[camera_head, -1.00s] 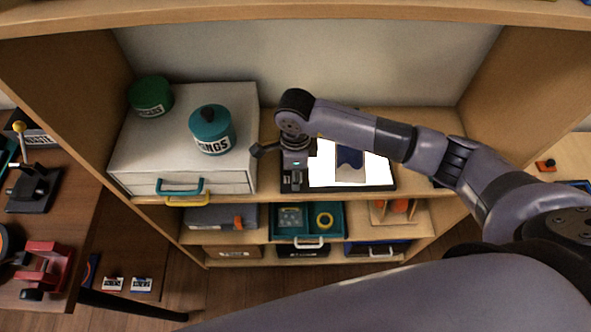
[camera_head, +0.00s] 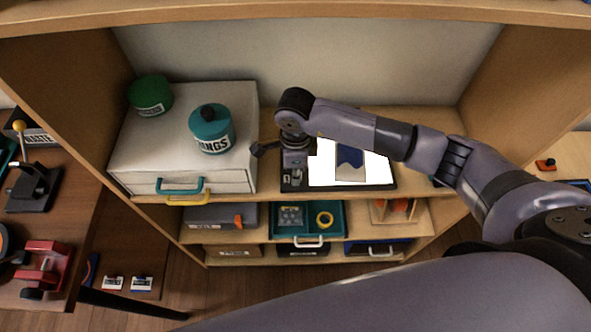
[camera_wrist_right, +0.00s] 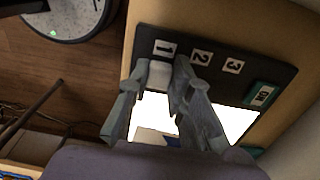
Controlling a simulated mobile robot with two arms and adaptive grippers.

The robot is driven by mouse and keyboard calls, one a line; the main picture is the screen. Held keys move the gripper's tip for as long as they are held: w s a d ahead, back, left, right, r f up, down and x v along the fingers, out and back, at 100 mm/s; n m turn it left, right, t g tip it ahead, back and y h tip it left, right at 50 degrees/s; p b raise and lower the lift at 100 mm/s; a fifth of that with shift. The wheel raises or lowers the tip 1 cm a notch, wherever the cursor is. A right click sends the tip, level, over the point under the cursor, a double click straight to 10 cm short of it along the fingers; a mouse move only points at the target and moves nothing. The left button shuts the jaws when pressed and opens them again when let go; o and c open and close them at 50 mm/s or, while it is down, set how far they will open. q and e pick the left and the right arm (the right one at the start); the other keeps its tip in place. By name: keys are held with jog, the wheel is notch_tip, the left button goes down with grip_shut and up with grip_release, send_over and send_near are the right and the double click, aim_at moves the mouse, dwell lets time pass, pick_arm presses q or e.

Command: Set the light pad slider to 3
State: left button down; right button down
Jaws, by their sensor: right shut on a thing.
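The light pad (camera_head: 381,171) lies on the upper shelf with its surface glowing white and a dark frame around it. In the right wrist view its dark control strip (camera_wrist_right: 215,60) carries the labels 1 (camera_wrist_right: 165,47), 2 (camera_wrist_right: 201,58) and 3 (camera_wrist_right: 233,66). The pale slider knob (camera_wrist_right: 159,74) stands beside the label 1. My right gripper (camera_wrist_right: 160,78) is shut on this knob, one finger on each side. In the head view my right gripper (camera_head: 293,168) is over the pad's left edge, and the knob is hard to make out. My left gripper is out of view.
A grey and blue piece (camera_head: 350,160) lies on the lit pad. A white drawer box (camera_head: 150,150) with a teal canister (camera_head: 212,139) and a green canister (camera_head: 150,100) stands left of the pad. An ON label (camera_wrist_right: 263,95) is on the strip's far end.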

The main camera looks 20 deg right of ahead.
dwell(0.3)
jog(key=shift+w+d+f+b, duration=0.1)
jog(key=shift+w+b, duration=0.25)
jog(key=w+b, duration=0.2)
jog(key=w+d+b, duration=0.1)
jog(key=w+b, duration=0.1)
jog(key=w+d+b, duration=0.1)
jog(key=w, duration=0.2)
jog(key=shift+f+b, duration=0.15)
jog(key=shift+b, duration=0.25)
jog(key=shift+w, duration=0.15)
jog(key=shift+d+r, duration=0.1)
jog(key=shift+r, duration=0.25)
